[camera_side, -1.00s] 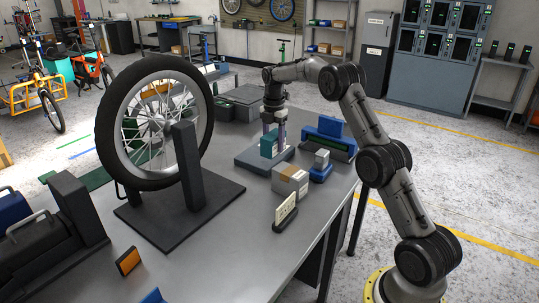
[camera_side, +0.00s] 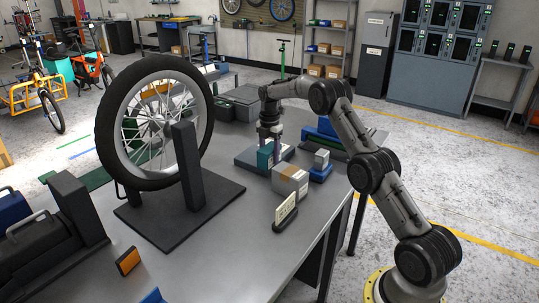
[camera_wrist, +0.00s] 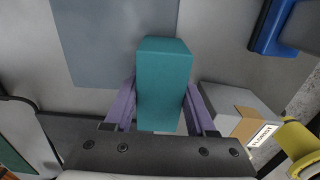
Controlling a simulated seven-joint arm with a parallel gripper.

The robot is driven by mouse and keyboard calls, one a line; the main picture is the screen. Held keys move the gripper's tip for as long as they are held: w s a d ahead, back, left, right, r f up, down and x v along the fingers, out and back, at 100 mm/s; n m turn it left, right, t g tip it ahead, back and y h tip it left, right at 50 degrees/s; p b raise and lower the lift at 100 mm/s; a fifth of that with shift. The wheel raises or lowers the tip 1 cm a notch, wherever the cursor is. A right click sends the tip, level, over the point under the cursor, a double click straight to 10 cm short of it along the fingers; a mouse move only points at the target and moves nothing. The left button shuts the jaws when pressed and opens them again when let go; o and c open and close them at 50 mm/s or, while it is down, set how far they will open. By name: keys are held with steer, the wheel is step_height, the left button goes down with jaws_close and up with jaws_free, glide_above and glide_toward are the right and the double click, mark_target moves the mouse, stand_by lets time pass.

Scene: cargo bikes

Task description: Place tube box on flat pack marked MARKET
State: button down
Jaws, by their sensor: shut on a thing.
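A teal box (camera_side: 265,158), which I take to be the tube box, is held upright between the purple fingers of my gripper (camera_side: 271,150). The wrist view shows the teal box (camera_wrist: 162,80) with a finger on each side. It is over or near a dark grey flat slab (camera_side: 247,160); I cannot tell whether they touch. A grey box with brown tape (camera_side: 290,181) stands just in front, and to the right in the wrist view (camera_wrist: 230,105). It has a white label (camera_wrist: 263,134) whose word I cannot read surely, so I cannot tell which thing is marked MARKET.
A small pale block on a blue base (camera_side: 321,167) and a larger blue item (camera_side: 317,134) stand right of the slab. A card in a dark holder (camera_side: 285,212) stands near the table's front edge. A wheel on a stand (camera_side: 155,125) fills the left side.

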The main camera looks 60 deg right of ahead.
mark_target(269, 147)
steer(key=shift+c, duration=1.1)
jaws_free()
steer(key=shift+f, duration=0.1)
step_height(269, 147, up, 12)
steer(key=shift+f, duration=0.25)
steer(key=shift+a+r, duration=0.1)
steer(key=shift+r, duration=0.5)
steer(key=s+a+r+m+t, duration=0.3)
steer(key=s+a+r+m, duration=0.5)
steer(key=s+a+r, duration=0.75)
steer(key=s+a+f+m+t, duration=0.1)
steer(key=s+a+f+m, duration=0.2)
steer(key=s, duration=0.4)
steer(key=s+a+f+m, duration=0.3)
steer(key=s+a, duration=0.1)
steer(key=s, duration=0.3)
steer(key=s+a+f+m+t, duration=0.1)
steer(key=s+a+f+m, duration=0.3)
steer(key=s, duration=0.3)
steer(key=shift+s+a+t, duration=0.15)
steer(key=shift+s+t, duration=0.15)
